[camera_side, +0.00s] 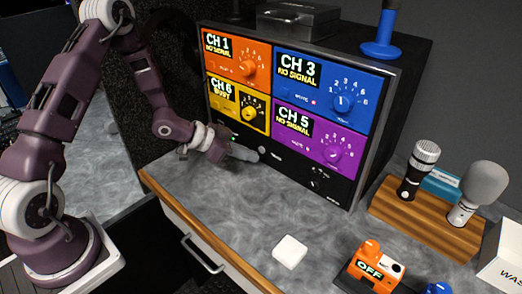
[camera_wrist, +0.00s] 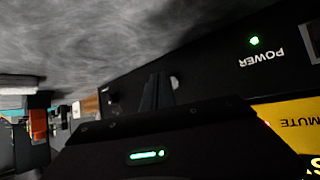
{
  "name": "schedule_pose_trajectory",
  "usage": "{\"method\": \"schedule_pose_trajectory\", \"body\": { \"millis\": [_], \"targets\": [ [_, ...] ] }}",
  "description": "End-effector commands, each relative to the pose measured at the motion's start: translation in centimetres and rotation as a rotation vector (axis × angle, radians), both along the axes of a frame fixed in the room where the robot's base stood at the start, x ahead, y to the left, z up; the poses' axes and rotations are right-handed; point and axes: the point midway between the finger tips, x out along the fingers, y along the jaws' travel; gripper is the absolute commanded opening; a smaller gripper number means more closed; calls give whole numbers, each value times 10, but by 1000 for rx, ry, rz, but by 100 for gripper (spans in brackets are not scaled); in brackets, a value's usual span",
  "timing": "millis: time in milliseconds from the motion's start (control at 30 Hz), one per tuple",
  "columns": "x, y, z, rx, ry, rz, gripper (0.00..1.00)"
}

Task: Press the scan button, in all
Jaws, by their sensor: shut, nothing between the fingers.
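The rack unit (camera_side: 312,183) has a black strip along its bottom below four coloured channel panels. A small round grey button (camera_side: 262,150) sits on that strip, with a label too small to read, so I cannot tell if it is the scan button. My gripper (camera_side: 248,154) is shut and empty, low in front of the strip, its tip close to the left of this button in the side view; touching or apart is unclear. In the wrist view my dark fingers (camera_wrist: 157,84) point along the strip, with a round grey knob or button (camera_wrist: 174,83) just beyond.
A green light labelled POWER (camera_wrist: 254,41) glows on the strip. The screens read CH 1, CH 3, CH 5 NO SIGNAL and CH 6 BUSY. A white block (camera_side: 290,251), an orange OFF box (camera_side: 370,268) and a wooden microphone stand (camera_side: 421,222) are on the grey counter (camera_side: 222,215).

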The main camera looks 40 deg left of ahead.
Motion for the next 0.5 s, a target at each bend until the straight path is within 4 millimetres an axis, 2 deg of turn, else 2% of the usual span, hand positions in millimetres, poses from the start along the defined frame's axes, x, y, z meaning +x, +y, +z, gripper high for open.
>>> {"method": "schedule_pose_trajectory", "body": {
  "millis": [500],
  "targets": [
    [8, 0, 0, 0, -1, -1, 0]
  ]
}}
